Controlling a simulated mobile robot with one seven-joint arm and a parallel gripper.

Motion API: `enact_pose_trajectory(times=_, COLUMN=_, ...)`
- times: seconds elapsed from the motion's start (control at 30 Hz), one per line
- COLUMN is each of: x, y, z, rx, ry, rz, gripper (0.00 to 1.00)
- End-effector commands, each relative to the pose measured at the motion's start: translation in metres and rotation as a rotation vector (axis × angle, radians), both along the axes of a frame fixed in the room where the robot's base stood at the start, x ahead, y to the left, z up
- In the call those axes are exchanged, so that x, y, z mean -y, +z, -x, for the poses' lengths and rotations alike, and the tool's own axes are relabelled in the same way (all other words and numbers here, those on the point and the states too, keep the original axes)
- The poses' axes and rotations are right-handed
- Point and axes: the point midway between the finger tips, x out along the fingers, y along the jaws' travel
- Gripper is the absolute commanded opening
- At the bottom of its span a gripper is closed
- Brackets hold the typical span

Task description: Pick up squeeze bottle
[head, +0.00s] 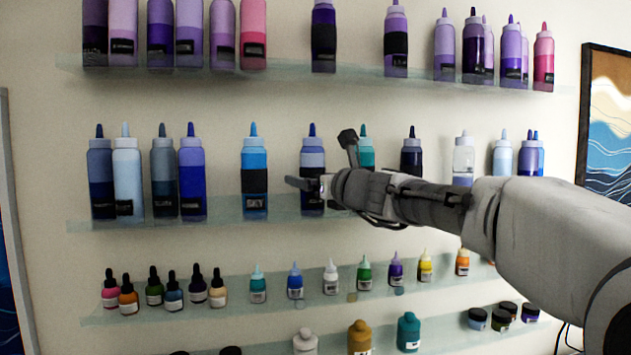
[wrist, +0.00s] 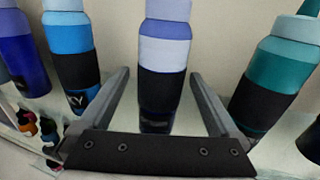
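Many squeeze bottles stand on the wall shelves. A squeeze bottle (head: 312,157) with a lavender top, dark lower part and black band stands upright on the second shelf. It also shows in the centre of the wrist view (wrist: 165,52). My gripper (head: 322,161) is at this bottle, its fingers apart. In the wrist view the fingers (wrist: 160,75) lie on either side of the bottle's black band, with visible gaps. The gripper is open and holds nothing. The bottle's lower front is partly hidden by a finger in the head view.
A blue bottle (head: 254,160) stands to the left and a teal bottle (head: 366,150) to the right, both close to my fingers. The glass shelf (head: 225,212) runs beneath. Small dropper bottles (head: 295,281) stand on the shelf below.

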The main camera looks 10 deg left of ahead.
Motion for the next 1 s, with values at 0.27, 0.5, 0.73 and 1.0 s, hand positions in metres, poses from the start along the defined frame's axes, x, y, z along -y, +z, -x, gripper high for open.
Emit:
enact_pose_trajectory(times=0.27, x=0.0, y=0.0, z=0.0, rx=0.0, ry=0.0, rz=0.0, gripper=0.45)
enact_pose_trajectory(times=0.5, x=0.0, y=0.0, z=0.0, rx=0.0, ry=0.0, rz=0.0, gripper=0.02)
enact_pose_trajectory(times=0.73, x=0.0, y=0.001, z=0.0, rx=0.001, ry=0.0, rz=0.0, gripper=0.0)
enact_pose_trajectory(times=1.0, x=0.003, y=0.013, z=0.005, rx=0.004, ry=0.0, rz=0.0, gripper=0.0)
